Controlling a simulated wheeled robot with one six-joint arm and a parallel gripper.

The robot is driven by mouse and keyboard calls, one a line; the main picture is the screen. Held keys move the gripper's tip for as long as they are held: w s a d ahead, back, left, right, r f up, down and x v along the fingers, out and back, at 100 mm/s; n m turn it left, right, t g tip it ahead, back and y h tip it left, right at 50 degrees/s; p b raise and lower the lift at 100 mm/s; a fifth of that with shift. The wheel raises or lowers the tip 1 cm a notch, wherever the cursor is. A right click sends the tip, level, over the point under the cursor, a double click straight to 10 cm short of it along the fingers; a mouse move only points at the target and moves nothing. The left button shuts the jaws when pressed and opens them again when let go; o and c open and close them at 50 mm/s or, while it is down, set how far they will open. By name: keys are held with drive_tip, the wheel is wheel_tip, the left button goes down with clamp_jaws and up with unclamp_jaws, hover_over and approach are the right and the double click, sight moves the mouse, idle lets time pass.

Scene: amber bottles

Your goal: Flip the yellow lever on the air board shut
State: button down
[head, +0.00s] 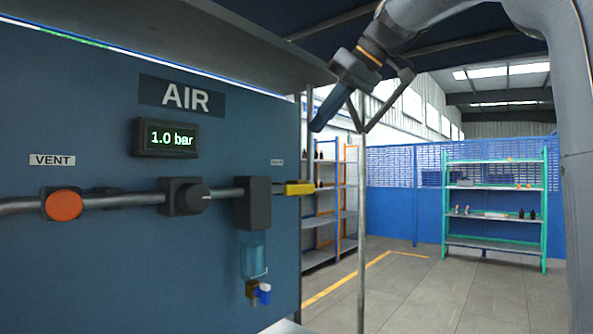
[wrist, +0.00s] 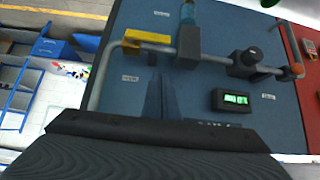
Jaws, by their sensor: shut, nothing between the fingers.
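The air board (head: 80,110) is a dark blue panel marked AIR, filling the left of the head view. The yellow lever (head: 299,188) sits at the right end of its grey pipe. In the wrist view the yellow lever (wrist: 147,36) looks roughly in line with the pipe, upside down to the head view. My gripper (head: 317,125) is above the lever in the head view, pointing down and left, apart from it. In the wrist view my gripper (wrist: 160,80) has its dark fingers together and empty, with the lever just beyond their tips.
The pipe carries an orange vent knob (head: 63,204), a black regulator knob (head: 184,197) and a filter with a clear bowl (head: 253,258). A display (head: 166,138) reads 1.0 bar. A thin post (head: 361,230) stands right of the board. Green shelving (head: 494,215) stands far back; the floor between is clear.

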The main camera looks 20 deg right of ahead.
drive_tip(key=d, duration=0.1)
drive_tip(key=p, duration=0.3)
hover_over(297, 189)
drive_tip(key=s, duration=0.2)
wheel_tip(297, 189, down, 7)
drive_tip(key=f, duration=0.4)
drive_tip(key=shift+d+f+p, duration=0.15)
drive_tip(key=shift+d+p, duration=0.05)
drive_tip(key=shift+p, duration=0.15)
drive_tip(key=shift+w+a, duration=0.1)
